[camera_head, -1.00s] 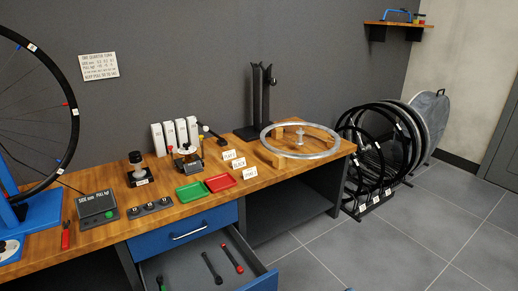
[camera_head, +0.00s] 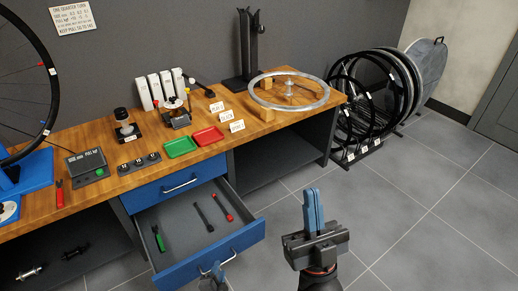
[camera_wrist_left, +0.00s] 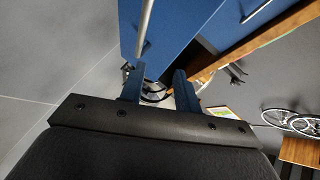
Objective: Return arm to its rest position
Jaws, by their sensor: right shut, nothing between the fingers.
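My right gripper (camera_head: 313,210) stands in front of the bench, to the right of the open drawer, over the grey floor. Its blue fingers are together and point up, with nothing between them. My left gripper (camera_wrist_left: 158,82) shows in the left wrist view, its two blue fingers apart with a gap between them and no held object visible. A blue panel and a pale metal bar (camera_wrist_left: 145,25) are close by its fingers. In the head view the left gripper is at most a small grey part at the bottom edge, near the drawer front's handle.
The blue drawer (camera_head: 210,257) is pulled out, with green, black and red-ended tools inside. The wooden bench (camera_head: 75,195) holds a wheel rim (camera_head: 290,106), a green tray (camera_head: 180,147) and a red tray (camera_head: 207,136). Wheels (camera_head: 345,125) stand at right.

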